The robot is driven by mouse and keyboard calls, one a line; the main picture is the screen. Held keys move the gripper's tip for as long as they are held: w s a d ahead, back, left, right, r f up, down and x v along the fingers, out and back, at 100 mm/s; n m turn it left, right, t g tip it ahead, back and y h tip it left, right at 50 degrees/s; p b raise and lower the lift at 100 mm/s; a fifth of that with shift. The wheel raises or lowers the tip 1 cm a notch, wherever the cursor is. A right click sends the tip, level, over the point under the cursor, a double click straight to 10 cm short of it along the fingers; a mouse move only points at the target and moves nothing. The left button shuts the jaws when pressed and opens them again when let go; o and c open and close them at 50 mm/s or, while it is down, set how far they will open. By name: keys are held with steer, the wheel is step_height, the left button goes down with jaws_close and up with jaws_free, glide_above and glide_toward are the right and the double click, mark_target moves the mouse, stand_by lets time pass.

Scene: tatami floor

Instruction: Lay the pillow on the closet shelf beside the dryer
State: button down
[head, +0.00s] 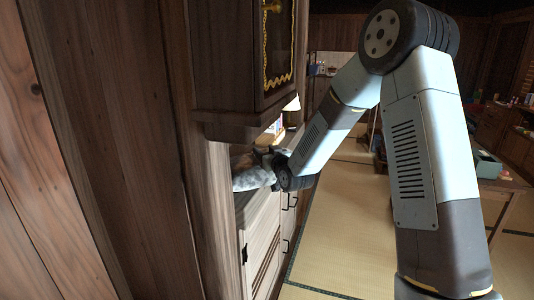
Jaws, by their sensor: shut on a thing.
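My gripper (270,160) is at the end of my arm, left of the picture's middle, partly hidden by my own wrist. It is shut on the pillow (252,178), a pale grey-white, soft-looking thing. The pillow is just above the top of a light wooden drawer unit (262,232), below a dark hanging cabinet. Its left part is hidden behind the dark wooden upright. I cannot tell whether it touches the surface under it. I cannot make out the dryer or tell which surface is the closet shelf.
The dark cabinet (240,60) with gold trim hangs above and left of my gripper. A lit lamp (292,104) stands behind it. A wooden wall (100,130) fills the left. Tatami floor (335,225) is clear in the middle. A table (498,186) with a teal box stands at right.

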steer(key=shift+c, duration=2.1)
jaws_free()
steer(key=shift+f, duration=0.1)
steer(key=v, duration=1.2)
